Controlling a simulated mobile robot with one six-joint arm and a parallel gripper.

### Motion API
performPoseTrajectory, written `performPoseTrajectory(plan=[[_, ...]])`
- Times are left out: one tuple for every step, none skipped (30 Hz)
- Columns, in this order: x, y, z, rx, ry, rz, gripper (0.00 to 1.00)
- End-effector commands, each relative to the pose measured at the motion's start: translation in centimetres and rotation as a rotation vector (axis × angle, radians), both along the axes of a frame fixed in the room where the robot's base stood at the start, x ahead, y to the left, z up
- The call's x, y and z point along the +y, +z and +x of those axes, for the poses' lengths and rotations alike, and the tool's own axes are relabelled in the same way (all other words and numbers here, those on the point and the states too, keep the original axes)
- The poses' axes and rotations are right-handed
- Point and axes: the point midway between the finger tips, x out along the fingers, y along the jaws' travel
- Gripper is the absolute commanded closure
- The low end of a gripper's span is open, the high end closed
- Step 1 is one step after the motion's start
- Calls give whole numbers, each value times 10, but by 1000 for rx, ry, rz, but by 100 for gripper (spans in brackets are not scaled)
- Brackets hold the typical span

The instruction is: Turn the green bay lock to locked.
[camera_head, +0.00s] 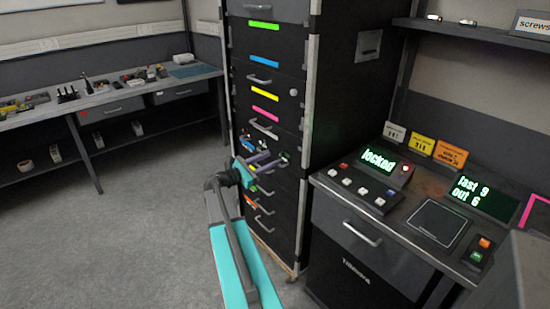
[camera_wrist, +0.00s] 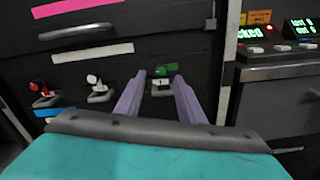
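The green bay lock (camera_wrist: 166,70) is on the dark cabinet front in the wrist view, with a green handle above a small pale-marked base. My gripper (camera_wrist: 159,76) is open, its two purple fingers pointing at the lock, one tip to each side of it. I cannot tell whether the fingers touch it. A white lock (camera_wrist: 96,84) and a red lock (camera_wrist: 41,90) sit in the same row to the left. In the head view my gripper (camera_head: 277,158) reaches the cabinet front and partly hides the lock row.
The tall drawer cabinet (camera_head: 268,50) has coloured strips and drawer handles. A console to the right has a display reading "locked" (camera_head: 378,160), with a red light beside it, and another display (camera_head: 478,196) with "out 6". A workbench (camera_head: 110,95) stands left. Grey floor is clear between.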

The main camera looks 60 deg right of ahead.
Motion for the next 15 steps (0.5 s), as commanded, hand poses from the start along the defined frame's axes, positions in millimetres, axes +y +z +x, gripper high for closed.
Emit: performPoseTrajectory(plan=[[-8,1,-2,0,-3,0,65],[-12,1,-4,0,-2,0,65],[-17,1,-5,0,-1,0,65],[-21,1,-7,0,-2,0,65],[-25,1,-8,1,-2,1,65],[-29,1,-9,1,-2,0,65],[-31,1,-10,1,-2,0,65],[-34,1,-11,1,-1,0,65],[-37,1,-12,1,-1,0,65],[-39,1,-12,1,0,0,65],[-40,1,-13,1,0,-1,65],[-42,0,-14,1,0,-1,65],[-43,0,-14,1,-1,0,65],[-44,0,-15,1,-1,0,65],[-44,0,-15,1,-1,0,65]])
